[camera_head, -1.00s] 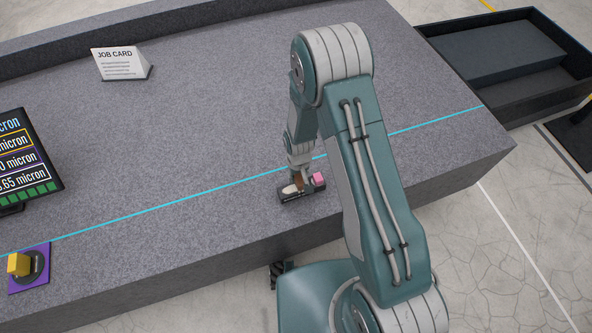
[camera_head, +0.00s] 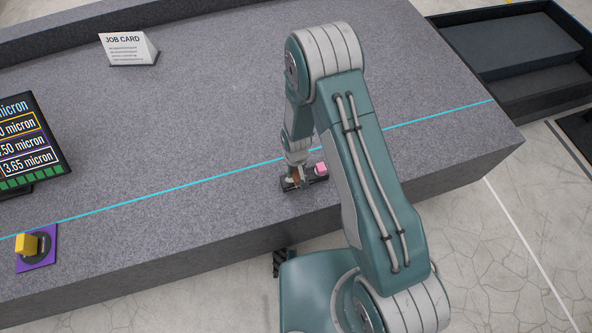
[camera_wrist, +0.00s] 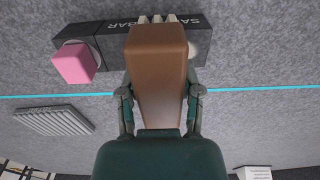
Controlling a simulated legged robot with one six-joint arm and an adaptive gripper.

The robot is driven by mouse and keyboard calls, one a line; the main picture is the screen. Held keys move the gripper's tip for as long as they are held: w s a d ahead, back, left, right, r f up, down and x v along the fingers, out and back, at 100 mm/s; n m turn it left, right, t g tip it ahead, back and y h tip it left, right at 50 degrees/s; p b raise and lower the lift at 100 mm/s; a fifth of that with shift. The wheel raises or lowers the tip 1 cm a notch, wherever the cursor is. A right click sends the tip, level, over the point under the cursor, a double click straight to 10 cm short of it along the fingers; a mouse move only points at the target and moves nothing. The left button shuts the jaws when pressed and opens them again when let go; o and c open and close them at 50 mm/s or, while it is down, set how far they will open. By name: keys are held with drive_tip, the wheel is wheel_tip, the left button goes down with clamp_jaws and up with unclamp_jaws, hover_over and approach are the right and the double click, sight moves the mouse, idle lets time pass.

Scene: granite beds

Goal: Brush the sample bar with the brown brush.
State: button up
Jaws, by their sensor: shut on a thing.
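My gripper (camera_wrist: 160,92) is shut on the brown brush (camera_wrist: 157,62), one finger on each side of its handle. The brush's pale bristles show at the top of the wrist view, over the dark sample bar (camera_wrist: 115,42). The bar carries partly hidden light lettering. A pink block (camera_wrist: 74,63) sits at the bar's left end in that view. In the head view, my gripper (camera_head: 297,165) is above the bar (camera_head: 291,186), with the pink block (camera_head: 321,168) to its right. I cannot tell whether the bristles touch the bar.
The granite bed has a cyan line (camera_head: 210,174) behind the bar. A job card (camera_head: 128,48) stands at the back left and a display (camera_head: 25,145) at the left. A yellow block (camera_head: 26,244) is on a purple mat (camera_head: 37,262). A dark tray (camera_head: 510,55) lies off the bed's right end.

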drive_tip(key=shift+a+f, duration=0.1)
drive_tip(key=shift+a, duration=0.05)
drive_tip(key=shift+a+f, duration=0.15)
drive_tip(key=shift+f, duration=0.15)
drive_tip(key=shift+f, duration=0.25)
drive_tip(key=shift+d, duration=0.2)
